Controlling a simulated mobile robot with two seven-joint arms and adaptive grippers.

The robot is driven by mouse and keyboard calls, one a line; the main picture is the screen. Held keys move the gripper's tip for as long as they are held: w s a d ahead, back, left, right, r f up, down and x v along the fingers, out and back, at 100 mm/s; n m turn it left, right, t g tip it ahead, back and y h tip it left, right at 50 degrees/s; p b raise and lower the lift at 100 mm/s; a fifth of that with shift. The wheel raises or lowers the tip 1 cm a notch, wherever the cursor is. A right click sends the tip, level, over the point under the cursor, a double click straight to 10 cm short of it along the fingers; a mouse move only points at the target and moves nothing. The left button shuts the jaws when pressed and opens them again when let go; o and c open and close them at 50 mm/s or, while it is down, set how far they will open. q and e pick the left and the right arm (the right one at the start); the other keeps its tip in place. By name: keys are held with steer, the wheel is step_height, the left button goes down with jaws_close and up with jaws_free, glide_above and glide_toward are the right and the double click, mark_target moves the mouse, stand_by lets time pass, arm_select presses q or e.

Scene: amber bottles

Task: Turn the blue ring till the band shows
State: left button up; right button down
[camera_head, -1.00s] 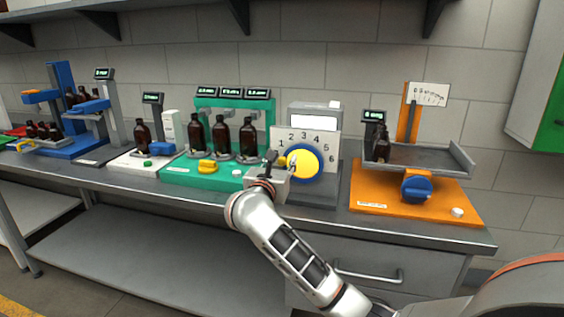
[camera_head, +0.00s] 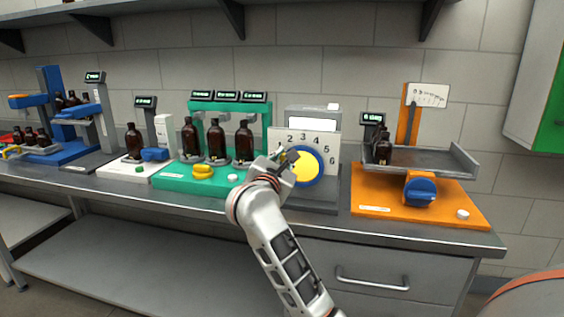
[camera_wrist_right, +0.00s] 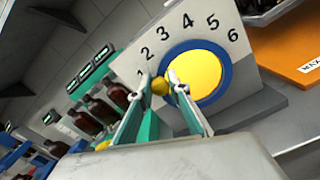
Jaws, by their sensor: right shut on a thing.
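The blue ring (camera_head: 322,170) surrounds a yellow disc (camera_head: 308,168) on the front of a white panel (camera_head: 325,138) numbered 1 to 6. The ring also shows in the right wrist view (camera_wrist_right: 227,80), around the yellow disc (camera_wrist_right: 195,76). My right gripper (camera_head: 287,157) is at the ring's upper left side. In the wrist view the right fingers (camera_wrist_right: 160,87) are shut on a small yellow knob (camera_wrist_right: 159,86) at the ring's left edge, near the numbers 1 and 2. The gripper hides part of the ring's left side. My left gripper is not in view.
A green station (camera_head: 175,178) with several amber bottles stands just left of the panel. An orange station (camera_head: 375,200) with a tray, a bottle and a blue knob (camera_head: 420,190) stands to the right. The bench's front edge (camera_head: 400,232) runs below.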

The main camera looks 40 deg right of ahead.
steer(key=c, duration=1.9)
jaws_free()
steer(key=shift+s+d+r, duration=0.1)
steer(key=shift+r, duration=0.2)
steer(key=shift+f, duration=0.1)
steer(key=shift+s+a+f, duration=0.1)
steer(key=shift+a, duration=0.15)
steer(key=v, duration=1.1)
steer(key=shift+s+a, duration=0.2)
